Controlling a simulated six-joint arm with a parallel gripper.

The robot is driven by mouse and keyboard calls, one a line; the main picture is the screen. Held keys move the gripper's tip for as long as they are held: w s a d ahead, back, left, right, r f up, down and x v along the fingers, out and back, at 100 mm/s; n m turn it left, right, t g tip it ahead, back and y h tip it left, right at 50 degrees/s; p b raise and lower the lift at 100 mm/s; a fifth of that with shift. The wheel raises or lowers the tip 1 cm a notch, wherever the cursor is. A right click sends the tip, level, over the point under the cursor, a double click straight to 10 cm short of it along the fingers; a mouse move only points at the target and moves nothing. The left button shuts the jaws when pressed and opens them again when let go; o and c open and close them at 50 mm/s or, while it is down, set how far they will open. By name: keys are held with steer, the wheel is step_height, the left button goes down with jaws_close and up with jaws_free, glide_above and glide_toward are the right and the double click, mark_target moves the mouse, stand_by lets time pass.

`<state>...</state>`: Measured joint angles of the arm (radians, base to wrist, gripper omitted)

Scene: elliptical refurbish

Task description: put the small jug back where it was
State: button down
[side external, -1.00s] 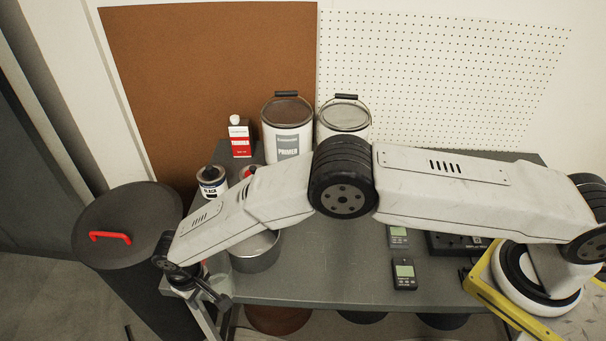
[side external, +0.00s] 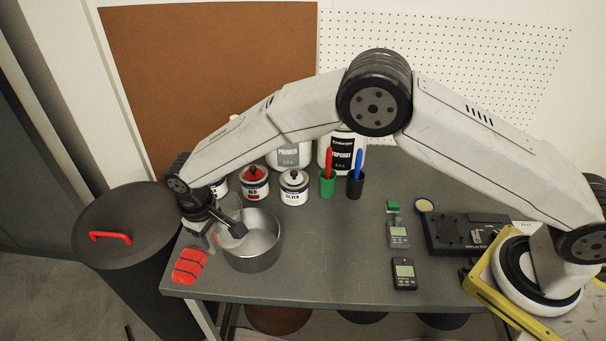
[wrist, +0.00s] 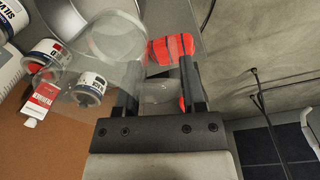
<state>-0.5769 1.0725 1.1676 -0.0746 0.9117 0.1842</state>
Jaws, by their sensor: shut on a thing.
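The small jug is a clear, see-through vessel (wrist: 103,70) in the wrist view, with its body left of my fingers. My gripper (wrist: 158,78) is shut on it, with a clear part of the jug between the fingers. In the side external view my gripper (side external: 222,229) is above the table's left end, beside the metal pot (side external: 252,260). The jug shows there only as a faint clear shape (side external: 229,208) near the pot's rim. Its contents and exact tilt cannot be told.
A red pad (side external: 188,266) lies at the table's front left corner. Paint tins, including a red-lidded one (side external: 255,182), stand behind the pot. Pen cups (side external: 327,184) and meters (side external: 403,273) are further right. A dark bin (side external: 125,225) stands left of the table.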

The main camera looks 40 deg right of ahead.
steer(key=s+d+r+m, duration=0.2)
steer(key=s+d+r, duration=0.1)
steer(key=d, duration=0.7)
steer(key=s+d+r+m, duration=0.1)
steer(key=s+d+r, duration=0.2)
steer(key=d, duration=0.7)
steer(key=s+d+r+m, duration=0.2)
steer(key=s+d+r, duration=0.15)
steer(key=d, duration=0.75)
steer(key=s+a+f+m, duration=0.2)
steer(key=s+f+m, duration=0.2)
steer(key=s, duration=0.4)
steer(key=s+a+f+m, duration=0.1)
steer(key=s+f+m, duration=0.3)
steer(key=s, duration=0.4)
steer(key=shift+s+a+m+g, duration=0.3)
steer(key=shift+a+m, duration=0.1)
steer(key=shift+m, duration=0.1)
steer(key=shift+w+f, duration=0.15)
steer(key=w+a+f, duration=0.1)
steer(key=w+f, duration=0.8)
steer(key=w, duration=0.4)
steer(key=shift+a, duration=0.15)
steer(key=shift+w+f, duration=0.1)
